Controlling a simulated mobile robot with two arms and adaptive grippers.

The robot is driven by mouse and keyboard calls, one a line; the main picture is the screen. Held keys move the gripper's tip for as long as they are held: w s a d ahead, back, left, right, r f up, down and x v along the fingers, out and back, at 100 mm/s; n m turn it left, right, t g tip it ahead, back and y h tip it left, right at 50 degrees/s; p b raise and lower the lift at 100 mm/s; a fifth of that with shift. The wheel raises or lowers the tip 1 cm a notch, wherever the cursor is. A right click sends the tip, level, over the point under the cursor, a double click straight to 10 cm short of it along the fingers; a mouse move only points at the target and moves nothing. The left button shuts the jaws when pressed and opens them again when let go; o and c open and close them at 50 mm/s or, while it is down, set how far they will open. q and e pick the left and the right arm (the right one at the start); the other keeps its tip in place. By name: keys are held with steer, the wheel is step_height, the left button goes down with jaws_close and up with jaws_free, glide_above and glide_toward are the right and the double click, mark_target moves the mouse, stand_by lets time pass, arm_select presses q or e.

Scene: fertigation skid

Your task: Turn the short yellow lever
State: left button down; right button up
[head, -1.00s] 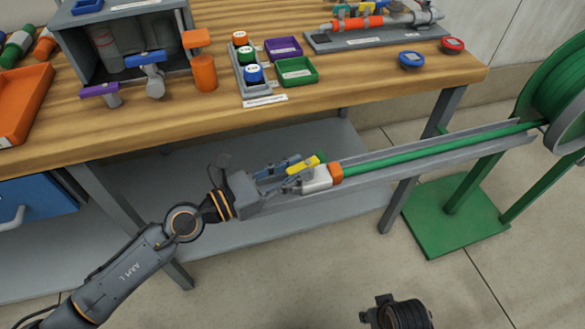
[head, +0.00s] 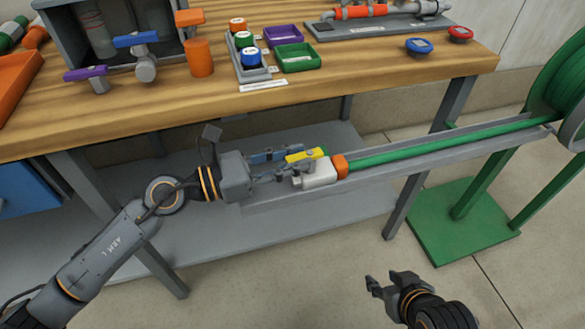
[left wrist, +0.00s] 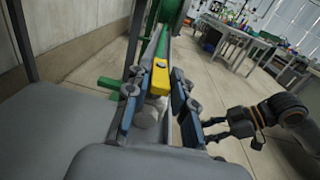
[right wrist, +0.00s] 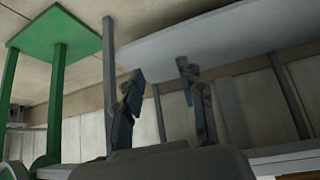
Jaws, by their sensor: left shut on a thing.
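The short yellow lever (head: 306,155) sits on a white valve body (head: 317,174) at the left end of a green pipe. In the left wrist view, the lever (left wrist: 159,76) lies between the blue-padded fingers of my left gripper (left wrist: 157,95). My left gripper (head: 285,161) is shut on the lever, coming from the left; its fingers hide part of the contact. My right gripper (head: 382,282) is open and empty, low in front of the bench. Its spread fingers (right wrist: 160,80) show in the right wrist view with nothing between them.
The green pipe (head: 430,142) runs along a grey channel to a green reel (head: 562,90) on a green stand. The wooden bench (head: 350,85) is just behind, carrying valves, bins and colored caps. The floor in front is clear.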

arm_select(q)
steer(key=b, duration=0.1)
steer(key=g+b, duration=0.1)
steer(key=shift+w+a+f+m+h+b, duration=0.1)
steer(key=shift+w+a+m+h+b, duration=0.1)
steer(key=shift+m+h+b, duration=0.15)
steer(key=shift+g, duration=0.3)
arm_select(e)
steer(key=w+a+r+t+y, duration=0.2)
steer(key=w+a+r+t, duration=0.1)
steer(key=w+r+t, duration=0.4)
step_height(320, 180, up, 2)
steer(key=shift+w+a+r+t, duration=0.25)
steer(key=shift+w+a+t, duration=0.1)
steer(key=shift+w, duration=0.55)
arm_select(q)
steer(key=c, duration=1.2)
jaws_free()
steer(key=shift+d, duration=0.1)
steer(key=v, duration=1.2)
